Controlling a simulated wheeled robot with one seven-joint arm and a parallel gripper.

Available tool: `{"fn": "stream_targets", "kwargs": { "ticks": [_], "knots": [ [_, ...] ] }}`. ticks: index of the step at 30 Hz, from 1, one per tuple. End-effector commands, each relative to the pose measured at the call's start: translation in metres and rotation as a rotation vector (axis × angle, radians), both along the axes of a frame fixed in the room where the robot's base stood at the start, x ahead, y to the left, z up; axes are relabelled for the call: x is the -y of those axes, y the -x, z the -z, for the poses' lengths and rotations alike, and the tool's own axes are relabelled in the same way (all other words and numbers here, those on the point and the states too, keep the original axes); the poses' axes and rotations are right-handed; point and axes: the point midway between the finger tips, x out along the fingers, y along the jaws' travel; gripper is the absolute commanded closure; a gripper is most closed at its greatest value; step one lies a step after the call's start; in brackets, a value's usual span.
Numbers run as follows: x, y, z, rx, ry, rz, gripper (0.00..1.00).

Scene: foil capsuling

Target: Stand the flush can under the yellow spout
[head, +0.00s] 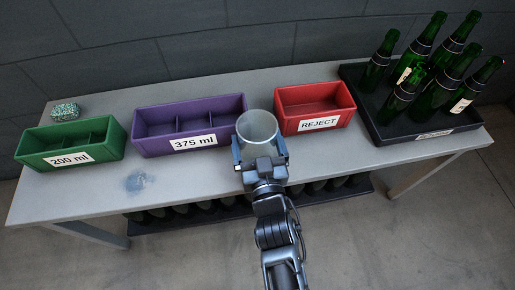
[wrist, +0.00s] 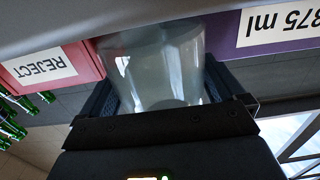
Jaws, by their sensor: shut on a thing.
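A pale grey, round, open-topped can (head: 258,128), which I take for the flush can, is between the fingers of my gripper (head: 261,158). In the wrist view the can (wrist: 160,70) fills the space between the two dark fingers, and my gripper (wrist: 163,98) is shut on it. In the head view the can is in front of the gap between the purple and red bins; its height over the table is hard to tell. No yellow spout shows in either view.
The grey table (head: 200,185) holds a green bin (head: 70,155), a purple bin (head: 185,145), a red REJECT bin (head: 345,110) and a black tray (head: 400,130) of several green bottles. A small speckled block (head: 65,112) sits behind the green bin. A bluish patch (head: 140,182) marks the clear front left.

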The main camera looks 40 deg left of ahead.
Motion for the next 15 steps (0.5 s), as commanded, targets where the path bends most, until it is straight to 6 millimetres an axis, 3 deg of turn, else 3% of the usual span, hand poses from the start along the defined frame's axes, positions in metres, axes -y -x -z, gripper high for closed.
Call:
{"fn": "stream_targets", "kwargs": {
  "ticks": [1, 3, 15],
  "knots": [
    [-0.0005, 0.0001, 0.0127, 0.0, 0.0, -0.001, 0.44],
    [-0.0004, -0.0001, 0.0164, 0.001, -0.001, 0.0, 0.44],
    [0.0, -0.0005, 0.0193, 0.001, -0.001, 0.001, 0.44]
  ]
}}
